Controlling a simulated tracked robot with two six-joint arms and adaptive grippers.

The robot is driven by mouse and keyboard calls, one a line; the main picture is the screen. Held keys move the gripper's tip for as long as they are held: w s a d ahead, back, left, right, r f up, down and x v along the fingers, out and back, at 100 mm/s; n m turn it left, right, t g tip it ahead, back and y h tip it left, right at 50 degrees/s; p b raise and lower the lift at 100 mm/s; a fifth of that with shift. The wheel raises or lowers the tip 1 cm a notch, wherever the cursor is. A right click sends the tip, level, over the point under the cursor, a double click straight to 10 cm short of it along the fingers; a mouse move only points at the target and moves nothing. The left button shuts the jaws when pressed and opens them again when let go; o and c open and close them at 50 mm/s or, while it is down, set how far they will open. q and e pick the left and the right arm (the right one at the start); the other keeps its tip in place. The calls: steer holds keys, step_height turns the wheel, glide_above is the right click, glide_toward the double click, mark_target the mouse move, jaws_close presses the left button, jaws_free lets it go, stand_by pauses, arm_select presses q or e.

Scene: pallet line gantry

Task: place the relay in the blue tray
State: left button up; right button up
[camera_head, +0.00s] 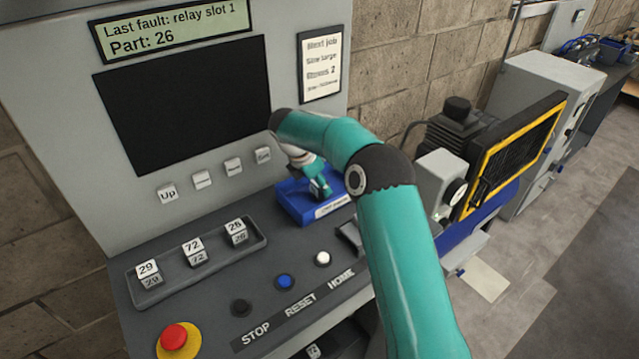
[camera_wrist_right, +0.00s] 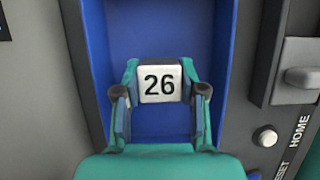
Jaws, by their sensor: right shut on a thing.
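The relay (camera_wrist_right: 160,82) is a white-faced block marked 26, seen in the right wrist view. My right gripper (camera_head: 319,188) is shut on it, with one finger on each side. The blue tray (camera_head: 293,203) sits on the console's desk below the screen. My right gripper reaches down into or just over this tray. In the right wrist view the tray (camera_wrist_right: 216,60) lies behind and around the relay. I cannot tell whether the relay touches the tray's floor. In the head view the relay is mostly hidden by the gripper. My left gripper is not in view.
A grey rack (camera_head: 160,293) holds white numbered blocks, 29, 72 and what looks like 26. A red stop button (camera_head: 174,337) and smaller buttons line the desk's front. The screen panel (camera_head: 185,95) rises behind. A display (camera_head: 170,28) reads "Last fault: relay slot 1, Part: 26".

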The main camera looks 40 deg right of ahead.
steer(key=o, duration=1.1)
steer(key=shift+f, duration=0.1)
steer(key=shift+o, duration=0.2)
steer(key=v, duration=1.2)
